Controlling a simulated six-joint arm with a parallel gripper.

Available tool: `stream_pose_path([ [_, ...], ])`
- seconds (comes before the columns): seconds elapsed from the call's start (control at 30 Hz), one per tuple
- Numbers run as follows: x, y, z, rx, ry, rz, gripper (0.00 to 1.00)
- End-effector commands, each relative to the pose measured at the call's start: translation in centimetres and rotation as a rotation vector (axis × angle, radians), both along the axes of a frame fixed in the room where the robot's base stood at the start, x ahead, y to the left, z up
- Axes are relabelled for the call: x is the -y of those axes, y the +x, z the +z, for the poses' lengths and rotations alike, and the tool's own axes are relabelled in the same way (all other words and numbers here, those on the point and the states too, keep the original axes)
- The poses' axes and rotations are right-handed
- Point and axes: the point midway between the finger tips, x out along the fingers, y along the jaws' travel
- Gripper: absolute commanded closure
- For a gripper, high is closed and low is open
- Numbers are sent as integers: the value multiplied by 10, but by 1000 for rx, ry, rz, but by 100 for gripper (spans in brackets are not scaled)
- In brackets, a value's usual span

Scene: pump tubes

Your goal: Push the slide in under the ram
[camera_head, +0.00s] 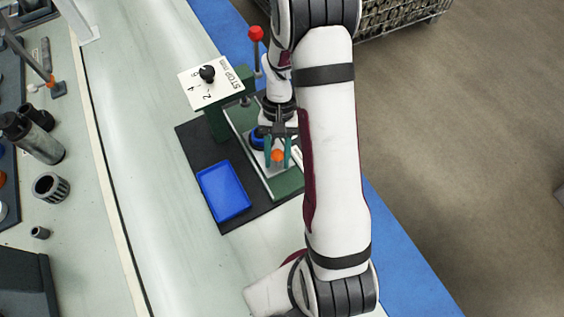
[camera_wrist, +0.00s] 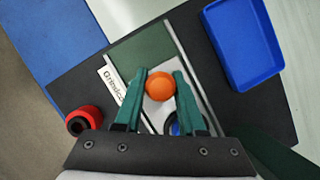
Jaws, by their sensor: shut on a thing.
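The orange knob (camera_head: 277,155) of the slide sits between the teal fingers of my gripper (camera_head: 277,150), which are shut on it. In the wrist view the knob (camera_wrist: 160,86) shows between the fingertips (camera_wrist: 160,82). The pale slide (camera_wrist: 152,119) lies in a track on the green press base (camera_head: 288,184). A blue round part (camera_head: 257,139) is by the slide, beside the fingers. In the wrist view this blue part (camera_wrist: 174,128) is partly hidden by a finger.
A blue tray (camera_head: 223,190) lies on the dark mat (camera_head: 194,151), left of the track. A STOP panel with a black dial (camera_head: 207,73) and a red-knobbed lever (camera_head: 256,34) stand behind. A red cylindrical thing (camera_wrist: 93,112) is left of my gripper in the wrist view.

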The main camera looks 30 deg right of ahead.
Motion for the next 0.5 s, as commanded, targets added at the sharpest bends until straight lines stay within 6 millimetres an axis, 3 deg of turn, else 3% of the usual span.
stream_pose_path([
  [0.17,2,1,1,5,-3,2,100],
  [0.2,1,1,0,5,-3,2,54],
  [0.3,1,0,0,3,-2,2,36],
  [0.5,1,0,0,2,-1,1,33],
])
